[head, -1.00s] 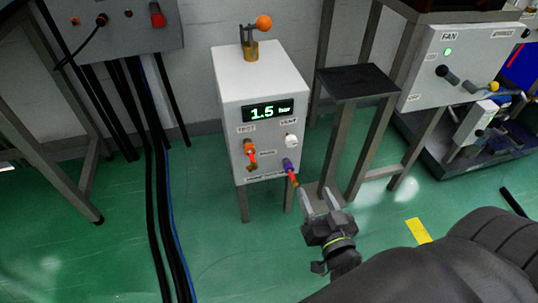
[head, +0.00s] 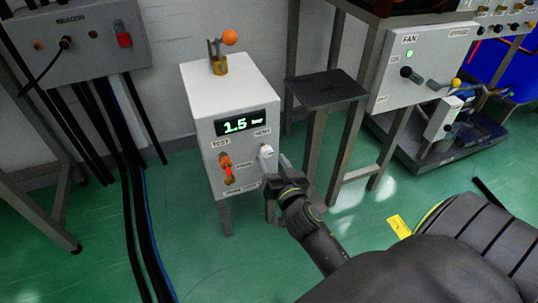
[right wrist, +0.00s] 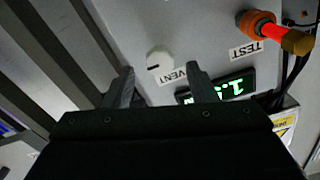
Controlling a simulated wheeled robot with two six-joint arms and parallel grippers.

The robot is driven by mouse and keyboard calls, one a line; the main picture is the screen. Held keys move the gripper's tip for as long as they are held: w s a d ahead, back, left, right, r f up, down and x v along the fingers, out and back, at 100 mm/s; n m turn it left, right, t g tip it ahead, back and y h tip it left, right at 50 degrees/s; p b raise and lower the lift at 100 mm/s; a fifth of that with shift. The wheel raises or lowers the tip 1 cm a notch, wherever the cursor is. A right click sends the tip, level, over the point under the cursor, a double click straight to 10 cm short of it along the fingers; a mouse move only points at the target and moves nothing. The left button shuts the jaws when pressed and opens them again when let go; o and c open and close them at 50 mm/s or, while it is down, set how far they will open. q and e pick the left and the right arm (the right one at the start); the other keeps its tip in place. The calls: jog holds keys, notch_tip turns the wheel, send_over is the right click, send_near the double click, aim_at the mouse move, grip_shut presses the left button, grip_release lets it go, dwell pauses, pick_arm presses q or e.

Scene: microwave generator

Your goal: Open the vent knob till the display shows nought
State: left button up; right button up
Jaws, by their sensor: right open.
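The white box stands on legs, and its lit display (head: 234,126) reads 1.5 bar. The round white vent knob (head: 266,150) is below the display on the right, beside the VENT label. In the right wrist view the vent knob (right wrist: 159,61) shows a dark mark, and the picture is turned over. My right gripper (head: 270,166) is open in front of the panel, just below the knob in the head view. In the right wrist view its fingers (right wrist: 158,80) stand apart on either side of the knob's line, with nothing between them. Contact cannot be told. My left gripper is out of view.
An orange test valve with a red handle (head: 227,170) is left of the knob; it also shows in the right wrist view (right wrist: 280,34). A black-topped stand (head: 325,88) is close on the right. Black cables (head: 130,210) run down on the left.

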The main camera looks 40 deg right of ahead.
aim_at(268, 153)
jog(key=shift+x, duration=1.55)
jog(key=c, duration=1)
